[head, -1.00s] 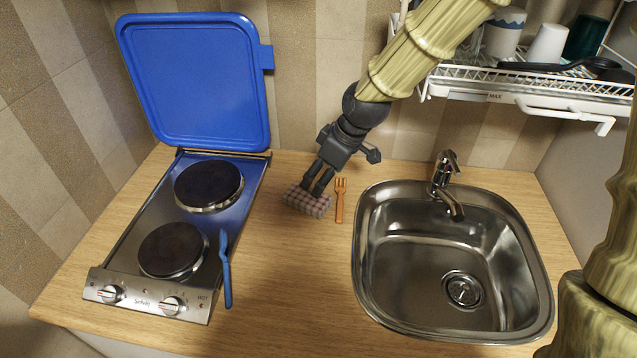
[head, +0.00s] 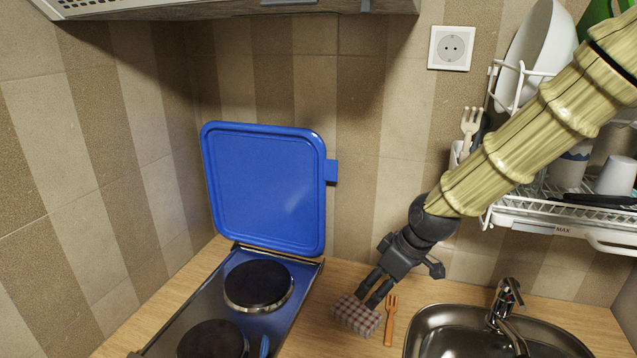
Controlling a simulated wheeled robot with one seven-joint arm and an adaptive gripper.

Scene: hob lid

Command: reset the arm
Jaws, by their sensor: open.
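My gripper (head: 374,288) is at the end of my arm, which comes in from the upper right. Its fingers point down and to the left, with the tips at a checkered cloth-like block (head: 356,315) on the wooden counter. I cannot tell whether the fingertips touch the block. The jaws are open, with no object clearly held between them.
An orange fork (head: 391,320) lies right of the block. The hob (head: 233,313) is at left with its blue lid (head: 265,190) upright. The sink (head: 425,318) and tap (head: 507,303) are at right, below a dish rack (head: 525,210). A socket (head: 451,48) is on the wall.

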